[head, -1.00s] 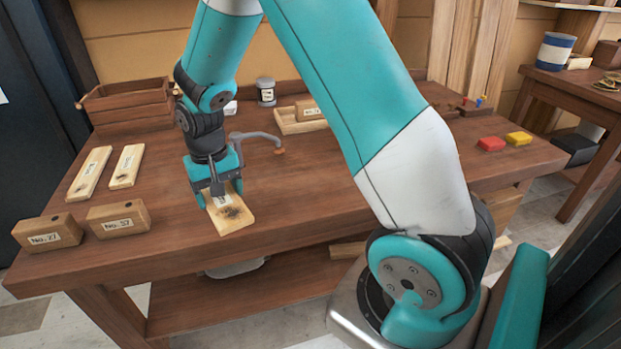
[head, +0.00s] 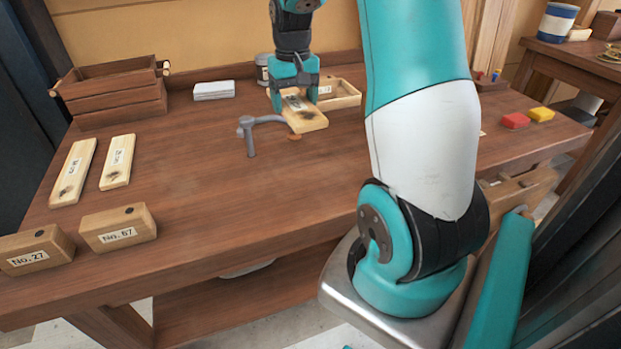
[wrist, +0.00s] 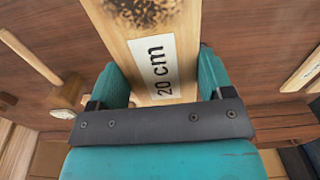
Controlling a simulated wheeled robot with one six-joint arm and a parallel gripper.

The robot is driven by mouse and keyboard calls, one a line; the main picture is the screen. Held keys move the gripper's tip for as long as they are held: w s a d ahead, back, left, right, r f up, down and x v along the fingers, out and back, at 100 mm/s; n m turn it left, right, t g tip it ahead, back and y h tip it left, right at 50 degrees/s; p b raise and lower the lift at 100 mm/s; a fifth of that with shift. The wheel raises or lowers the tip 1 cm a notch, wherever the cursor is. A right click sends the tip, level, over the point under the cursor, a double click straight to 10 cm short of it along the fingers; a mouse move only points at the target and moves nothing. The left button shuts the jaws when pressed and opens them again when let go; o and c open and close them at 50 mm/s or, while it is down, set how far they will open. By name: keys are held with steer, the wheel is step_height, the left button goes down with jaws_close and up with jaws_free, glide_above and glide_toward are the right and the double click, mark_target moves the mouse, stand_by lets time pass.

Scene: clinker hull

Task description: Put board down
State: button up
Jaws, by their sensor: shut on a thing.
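My gripper (head: 293,92) is shut on a pale wooden board (head: 310,121) near the back middle of the bench. In the wrist view the board (wrist: 150,42) runs between the two jaws, with a "20 cm" label and a dark scorch mark. The board is just in front of the shallow wooden tray (head: 350,102); I cannot tell whether it touches the bench (head: 215,190) or hangs above it. Two similar scorched boards lie side by side at the left, one outer (head: 73,172) and one inner (head: 118,162).
Labelled blocks No.27 (head: 36,250) and No.67 (head: 118,228) stand at the front left. A crate (head: 110,95) and white stack (head: 213,90) stand behind. The bench's middle front is clear.

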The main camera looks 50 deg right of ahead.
steer(key=s+d, duration=0.2)
steer(key=shift+s+d+r, duration=0.1)
steer(key=shift+d+r, duration=0.15)
steer(key=shift+d, duration=0.05)
steer(key=f, duration=0.1)
steer(key=p, duration=0.2)
glide_above(311, 173)
step_height(311, 173, down, 14)
steer(key=shift+s, duration=0.1)
steer(key=shift+f, duration=2.2)
steer(key=shift+f, duration=0.2)
steer(key=o, duration=1)
steer(key=shift+c, duration=0.2)
steer(key=shift+r, duration=0.1)
